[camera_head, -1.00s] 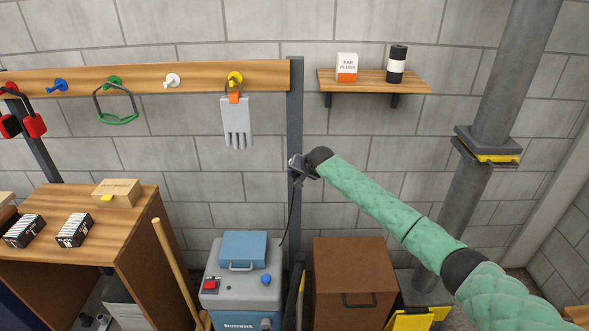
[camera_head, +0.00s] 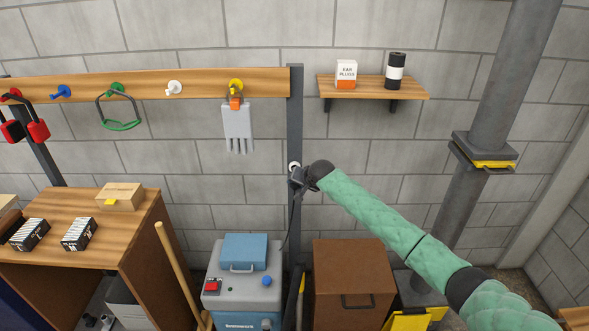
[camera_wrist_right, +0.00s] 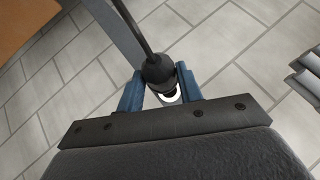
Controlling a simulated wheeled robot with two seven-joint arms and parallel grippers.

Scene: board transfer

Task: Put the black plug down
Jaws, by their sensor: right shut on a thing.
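The black plug (camera_wrist_right: 157,70) sits between the blue fingers of my right gripper (camera_wrist_right: 160,88) in the right wrist view. The gripper is shut on it. A dark cable runs from the plug to the top of that view, and a white ring shows just behind it. In the head view my right gripper (camera_head: 297,175) is in front of the dark upright post (camera_head: 295,120), with the thin cable (camera_head: 287,235) hanging below. The plug is too small to make out clearly there. My left gripper is not in view.
A grey machine (camera_head: 240,292) with a blue lid (camera_head: 244,251) stands below my gripper, beside a brown box (camera_head: 348,270). A wooden shelf (camera_head: 365,93) is on the wall at upper right. A work glove (camera_head: 237,122) hangs left of the post. A wooden desk (camera_head: 60,255) stands left.

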